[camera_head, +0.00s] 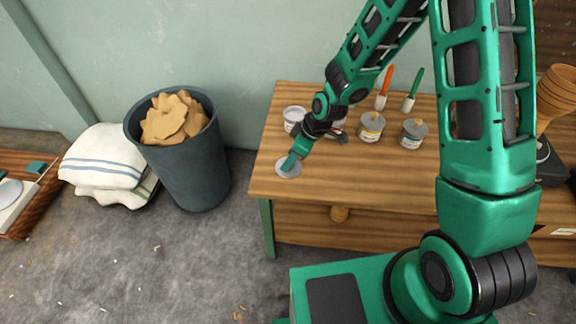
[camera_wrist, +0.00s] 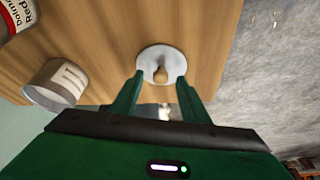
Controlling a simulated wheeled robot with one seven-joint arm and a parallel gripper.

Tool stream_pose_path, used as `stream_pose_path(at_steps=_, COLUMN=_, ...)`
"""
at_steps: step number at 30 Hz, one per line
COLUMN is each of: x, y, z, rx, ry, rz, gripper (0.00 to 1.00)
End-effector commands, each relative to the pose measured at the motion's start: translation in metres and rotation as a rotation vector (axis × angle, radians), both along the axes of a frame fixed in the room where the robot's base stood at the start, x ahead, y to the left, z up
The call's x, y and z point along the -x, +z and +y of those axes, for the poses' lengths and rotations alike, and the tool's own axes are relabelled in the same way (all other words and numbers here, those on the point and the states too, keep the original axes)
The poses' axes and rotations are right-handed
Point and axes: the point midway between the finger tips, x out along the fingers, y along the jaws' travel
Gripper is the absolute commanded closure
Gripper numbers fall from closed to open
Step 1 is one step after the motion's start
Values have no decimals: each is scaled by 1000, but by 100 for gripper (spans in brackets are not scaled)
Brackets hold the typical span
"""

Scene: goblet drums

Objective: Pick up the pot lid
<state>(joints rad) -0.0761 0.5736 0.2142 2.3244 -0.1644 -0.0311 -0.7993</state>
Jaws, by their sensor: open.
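The pot lid (camera_head: 283,170) is a small pale disc lying on the wooden table near its front left corner. In the wrist view the lid (camera_wrist: 150,91) shows a light wooden knob (camera_wrist: 160,74) at its middle. My gripper (camera_head: 291,162) is over the lid in the head view and hides part of it. In the wrist view my gripper (camera_wrist: 160,80) is open, with one green finger on each side of the knob. I cannot tell whether the fingers touch the lid. Nothing is held.
A white tin (camera_head: 294,116) stands close behind the lid. Two more tins (camera_head: 371,127) (camera_head: 412,133) and two brushes (camera_head: 384,88) (camera_head: 411,92) are further right on the wooden table (camera_head: 390,185). A dark bin (camera_head: 190,172) stands left of the table.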

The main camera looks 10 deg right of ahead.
Motion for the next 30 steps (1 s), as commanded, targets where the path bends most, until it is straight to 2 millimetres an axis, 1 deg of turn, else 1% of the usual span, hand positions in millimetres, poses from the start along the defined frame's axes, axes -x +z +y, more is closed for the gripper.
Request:
stream_pose_path(at_steps=3, x=-1, y=-4, z=1, rx=0, ry=0, rz=-1, gripper=58)
stream_pose_path(at_steps=9, x=-1, y=-4, z=1, rx=0, ry=0, rz=-1, gripper=58)
stream_pose_path(at_steps=10, x=-1, y=-4, z=1, rx=0, ry=0, rz=-1, gripper=63)
stream_pose_path(at_steps=11, x=-1, y=-4, z=1, rx=0, ry=0, rz=-1, gripper=70)
stream_pose_path(at_steps=12, x=-1, y=-4, z=1, rx=0, ry=0, rz=-1, gripper=80)
stream_pose_path(at_steps=15, x=-1, y=-4, z=1, rx=0, ry=0, rz=-1, gripper=100)
stream_pose_path(at_steps=25, x=-1, y=-3, z=1, rx=0, ry=0, rz=-1, gripper=100)
stream_pose_path(at_steps=30, x=-1, y=5, z=1, rx=0, ry=0, rz=-1, gripper=100)
